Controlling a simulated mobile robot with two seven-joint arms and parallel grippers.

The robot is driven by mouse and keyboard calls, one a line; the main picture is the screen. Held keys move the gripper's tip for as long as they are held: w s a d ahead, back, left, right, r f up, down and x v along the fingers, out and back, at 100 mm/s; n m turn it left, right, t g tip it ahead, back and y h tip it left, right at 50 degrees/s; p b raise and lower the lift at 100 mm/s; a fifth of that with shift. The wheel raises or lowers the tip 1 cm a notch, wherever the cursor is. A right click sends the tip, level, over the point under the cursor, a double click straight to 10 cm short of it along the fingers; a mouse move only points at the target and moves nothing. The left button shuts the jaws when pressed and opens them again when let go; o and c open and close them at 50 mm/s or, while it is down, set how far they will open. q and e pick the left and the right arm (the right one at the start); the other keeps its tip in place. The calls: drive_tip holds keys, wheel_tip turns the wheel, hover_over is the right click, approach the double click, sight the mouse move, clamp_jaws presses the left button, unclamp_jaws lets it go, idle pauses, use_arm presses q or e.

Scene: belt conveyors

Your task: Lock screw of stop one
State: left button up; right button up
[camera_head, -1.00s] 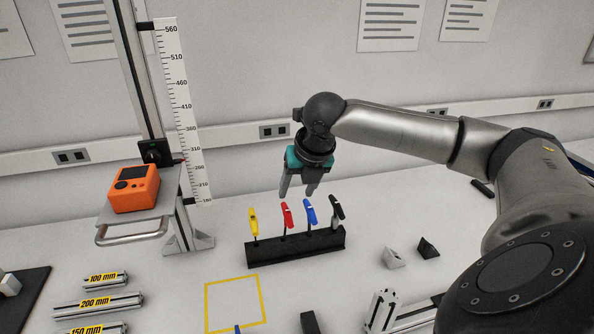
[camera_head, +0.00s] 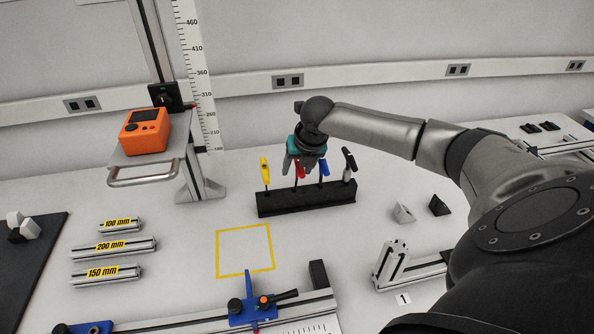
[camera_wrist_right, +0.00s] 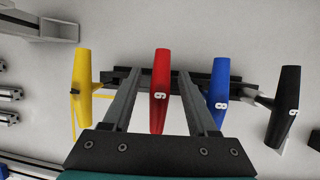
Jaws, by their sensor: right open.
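My right gripper (camera_head: 300,174) is open above the tool rack, pointing down, with its fingers at the red-handled key. In the right wrist view the red handle (camera_wrist_right: 160,92) lies between the two open fingers (camera_wrist_right: 157,74), apart from both. The black rack (camera_head: 306,199) also holds a yellow (camera_head: 265,170), a blue (camera_head: 323,167) and a black (camera_head: 349,161) handled key. A blue stop (camera_head: 250,312) with a black knob and an orange-tipped lever sits on the rail at the bottom. A second blue part (camera_head: 95,328) is cut off at the lower left. My left gripper is out of view.
An orange device (camera_head: 145,131) rests on a stand by the vertical ruler (camera_head: 197,80). Labelled profiles (camera_head: 112,247) lie at left. A yellow square outline (camera_head: 245,250) on the table is empty. Small wedge blocks (camera_head: 403,213) lie right of the rack.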

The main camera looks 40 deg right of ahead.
drive_tip(key=shift+w+f, duration=0.2)
drive_tip(key=shift+f, duration=0.3)
clamp_jaws()
idle(0.4)
drive_tip(key=shift+r, duration=0.15)
drive_tip(key=shift+s+d+r+p, duration=0.1)
drive_tip(key=shift+d+r+p, duration=0.05)
drive_tip(key=shift+r+p, duration=1.15)
drive_tip(key=shift+w+d+r+p, duration=0.1)
drive_tip(key=shift+d+r+p, duration=0.1)
drive_tip(key=shift+r+p, duration=1.1)
drive_tip(key=shift+s+d+r+p, duration=0.1)
drive_tip(key=shift+d+r+p, duration=0.05)
drive_tip(key=shift+r+p, duration=1.15)
drive_tip(key=shift+f, duration=0.25)
